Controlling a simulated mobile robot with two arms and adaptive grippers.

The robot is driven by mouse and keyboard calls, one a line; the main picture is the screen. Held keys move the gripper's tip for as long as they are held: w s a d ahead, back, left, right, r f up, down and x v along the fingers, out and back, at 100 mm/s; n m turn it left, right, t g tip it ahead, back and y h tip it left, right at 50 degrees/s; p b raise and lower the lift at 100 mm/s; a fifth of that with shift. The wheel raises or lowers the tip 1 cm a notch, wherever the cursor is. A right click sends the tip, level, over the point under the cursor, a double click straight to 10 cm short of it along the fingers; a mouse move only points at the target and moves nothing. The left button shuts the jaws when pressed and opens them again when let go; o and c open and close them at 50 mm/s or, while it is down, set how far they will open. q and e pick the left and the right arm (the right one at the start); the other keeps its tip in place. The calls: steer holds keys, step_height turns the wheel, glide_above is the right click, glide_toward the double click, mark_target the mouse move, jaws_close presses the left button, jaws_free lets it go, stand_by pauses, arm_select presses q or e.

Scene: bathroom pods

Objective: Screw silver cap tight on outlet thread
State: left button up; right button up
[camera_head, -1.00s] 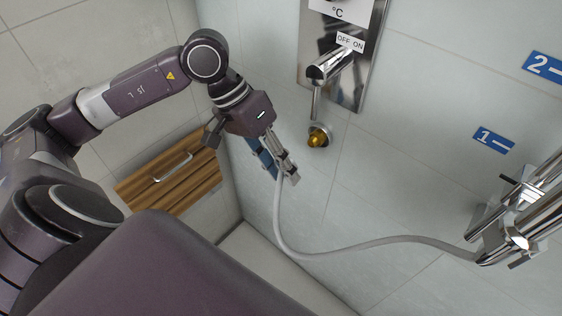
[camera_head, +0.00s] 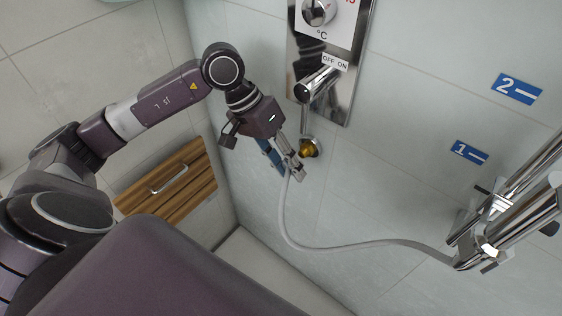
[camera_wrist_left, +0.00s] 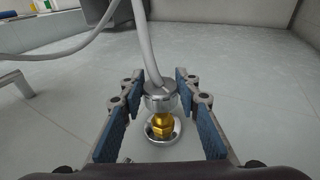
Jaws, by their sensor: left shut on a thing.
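The silver cap (camera_wrist_left: 160,99) is at the end of a grey hose (camera_wrist_left: 148,50) and sits between the fingertips of my left gripper (camera_wrist_left: 161,90) in the left wrist view. My left gripper (camera_head: 294,172) is shut on the cap; in the head view its fingers mostly hide the cap. The brass outlet thread (camera_wrist_left: 163,126) shows just beyond the cap, in line with it, on a round chrome wall plate (camera_wrist_left: 176,134). In the head view the outlet (camera_head: 307,149) is right beside the fingertips. I cannot tell whether cap and thread touch. My right gripper is not in view.
A chrome shower panel with a lever (camera_head: 317,84) is above the outlet. The hose (camera_head: 340,246) sags to a chrome rail holder (camera_head: 480,245) at right. A wooden fold-down seat (camera_head: 172,182) is on the left wall. Blue number signs (camera_head: 471,153) are at right.

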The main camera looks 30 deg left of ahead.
arm_select(q)
steer(key=shift+w+d, duration=0.1)
steer(key=shift+w, duration=0.35)
stand_by(0.5)
steer(key=shift+b, duration=0.55)
stand_by(0.6)
steer(key=shift+b, duration=0.5)
stand_by(0.4)
steer(key=shift+b, duration=0.55)
steer(key=shift+w, duration=0.25)
